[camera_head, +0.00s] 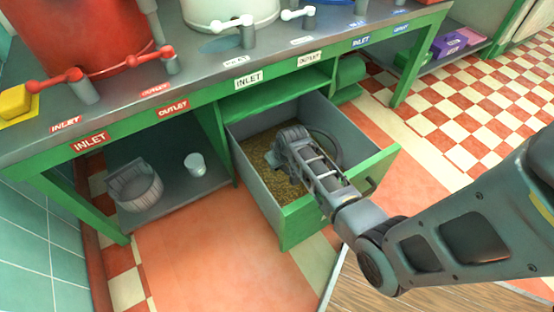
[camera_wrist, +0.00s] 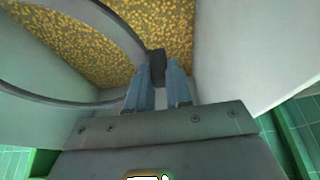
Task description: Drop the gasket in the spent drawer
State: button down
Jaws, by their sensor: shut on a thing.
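The gasket is a large grey ring (camera_wrist: 113,22) with a dark block (camera_wrist: 158,65) on its rim. My gripper (camera_wrist: 158,75) is shut on that block, and the ring reaches to the left in the wrist view. In the head view my gripper (camera_head: 285,145) is inside the open drawer, and part of the gasket (camera_head: 338,150) shows to its right. The drawer (camera_head: 288,222) has a green front, grey walls and golden granules (camera_head: 262,160) on its floor. The ring hangs over the granules; whether it touches them is hidden.
The green-framed counter (camera_head: 215,95) with inlet and outlet labels overhangs the drawer's back. A wooden bucket (camera_head: 134,187) and a white cup (camera_head: 194,165) stand on the shelf at left. Open floor lies in front.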

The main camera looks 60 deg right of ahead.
notch_tip(320, 180, down, 6)
jog(key=b, duration=0.3)
jog(key=shift+b, duration=0.35)
jog(key=c, duration=0.9)
grip_release()
jog(key=shift+c, duration=0.2)
jog(key=p+v, duration=0.4)
jog(key=v, duration=0.3)
jog(key=shift+r, duration=0.35)
jog(key=shift+s+a, duration=0.1)
